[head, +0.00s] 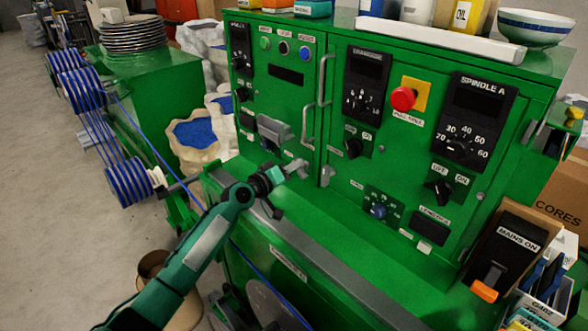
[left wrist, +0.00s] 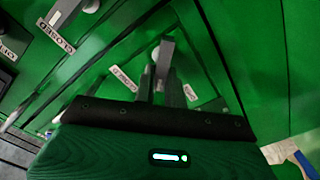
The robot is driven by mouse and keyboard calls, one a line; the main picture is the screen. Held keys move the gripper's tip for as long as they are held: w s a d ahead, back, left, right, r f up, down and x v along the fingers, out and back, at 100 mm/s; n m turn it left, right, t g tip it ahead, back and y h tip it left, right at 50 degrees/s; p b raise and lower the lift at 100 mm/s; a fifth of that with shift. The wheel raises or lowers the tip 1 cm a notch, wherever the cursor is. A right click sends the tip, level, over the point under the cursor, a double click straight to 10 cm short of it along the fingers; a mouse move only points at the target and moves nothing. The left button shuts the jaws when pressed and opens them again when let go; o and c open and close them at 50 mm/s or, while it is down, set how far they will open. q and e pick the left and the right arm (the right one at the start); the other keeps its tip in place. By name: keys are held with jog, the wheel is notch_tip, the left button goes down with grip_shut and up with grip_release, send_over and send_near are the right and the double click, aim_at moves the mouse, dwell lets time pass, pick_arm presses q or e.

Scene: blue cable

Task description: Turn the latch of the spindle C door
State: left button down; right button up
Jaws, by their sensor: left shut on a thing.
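I cannot read a spindle C label in either view. My left gripper (head: 280,176) reaches it from the lower left. In the left wrist view its two grey fingers (left wrist: 160,88) are close together, shut on the lever's near end. The fingertips partly hide the lever. My right gripper is in neither view.
A red stop button (head: 403,98) and several dials stand right of the latch. Vertical door handles (head: 322,82) rise above it. A ledge (head: 330,265) runs below. Blue cable spools (head: 128,182) stand left, with a blue cable (head: 160,140) crossing toward my arm.

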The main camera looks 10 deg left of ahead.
pick_arm(q)
jog(key=shift+w+a+f+n+p, duration=0.1)
jog(key=shift+f+n+p, duration=0.1)
jog(key=shift+n, duration=1.3)
jog(key=shift+s+a+f+n+p, duration=0.1)
jog(key=shift+f+n, duration=0.05)
jog(key=shift+n, duration=1.35)
jog(key=shift+w+f+n+p, duration=0.1)
jog(key=shift+f+n+p, duration=0.1)
jog(key=shift+n, duration=1.3)
jog(key=c, duration=1.5)
grip_release()
jog(key=shift+o, duration=0.2)
